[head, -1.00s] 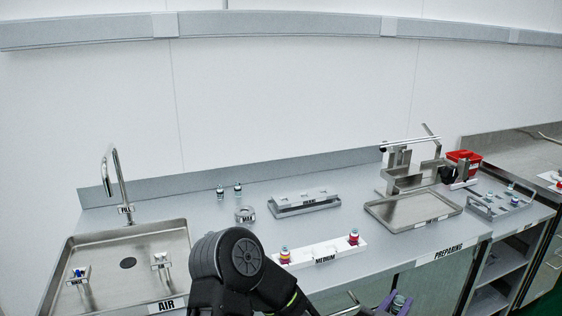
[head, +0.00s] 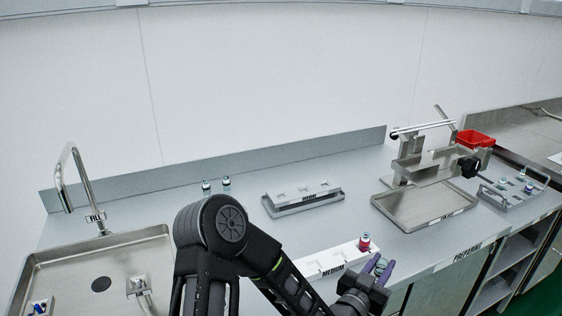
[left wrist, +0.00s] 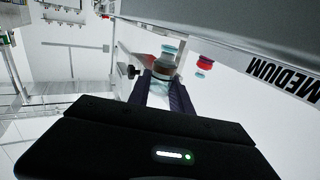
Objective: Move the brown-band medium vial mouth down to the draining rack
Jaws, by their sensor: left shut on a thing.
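My left gripper (head: 379,266), with purple fingers, is shut on a small vial (left wrist: 165,62) beside the front edge of the counter. In the left wrist view the vial stands out between the fingers (left wrist: 163,82), with a teal ring and a brownish band. I cannot tell which way its mouth points. The white MEDIUM holder (head: 338,258) is just left of the gripper and holds a red-banded vial (head: 364,243). A grey slotted rack (head: 303,198) stands mid-counter and looks empty; its label is too small to read. My right gripper is not in view.
Two small vials (head: 216,186) stand near the back wall. A sink (head: 95,275) with a tap is on the left. A steel tray and stand (head: 425,205), a red bin (head: 474,138) and a handled rack with vials (head: 513,194) are on the right.

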